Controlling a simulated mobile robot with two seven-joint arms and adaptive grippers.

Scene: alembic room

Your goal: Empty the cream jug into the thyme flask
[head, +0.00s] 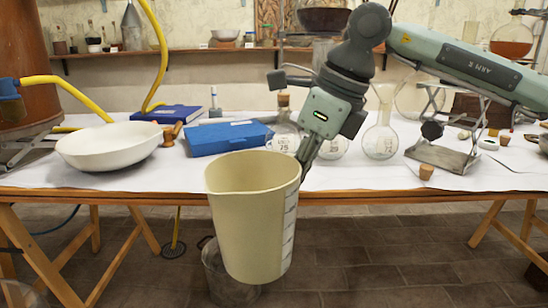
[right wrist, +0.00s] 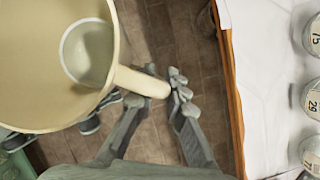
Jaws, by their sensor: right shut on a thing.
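The cream jug (head: 250,215) hangs upright in front of the table's front edge, over the floor. My right gripper (head: 306,160) is shut on its handle, which shows between the fingers in the right wrist view (right wrist: 140,82). That view looks into the jug; a pale grey-green round surface (right wrist: 88,52) shows at its bottom, perhaps liquid. Round glass flasks stand on the table behind the gripper: a corked one (head: 284,135), one partly hidden by the arm (head: 334,148), and one to the right (head: 381,140). Their labels show numbers; I cannot tell which is the thyme flask. My left gripper is out of view.
A white bowl (head: 110,145), a blue case (head: 228,138) and a blue book (head: 168,114) lie on the table's left. A lab-jack stand (head: 445,155) and small corks (head: 426,172) are on the right. A glass bucket (head: 222,280) stands on the floor.

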